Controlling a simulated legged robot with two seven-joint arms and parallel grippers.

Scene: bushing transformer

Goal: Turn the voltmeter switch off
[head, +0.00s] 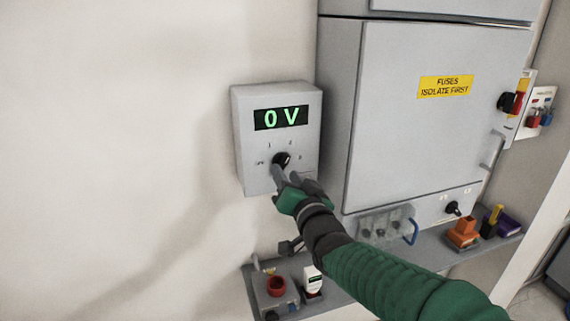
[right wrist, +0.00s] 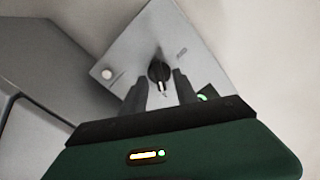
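The voltmeter (head: 243,130) is a light grey box on the wall, and its green display reads "0 V". Its black rotary switch (head: 282,158) sits below the display among small position marks. My right gripper (head: 279,172) reaches up to the switch from below and partly covers the lower face of the box. In the right wrist view the gripper's two dark fingers (right wrist: 160,82) are apart, with the switch (right wrist: 159,70) between and just beyond their tips. I cannot tell whether they touch it. My left gripper is not in view.
A shelf below holds a box with a red round part (head: 276,285), an orange block (head: 463,232) and other items. The wall on the left is clear.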

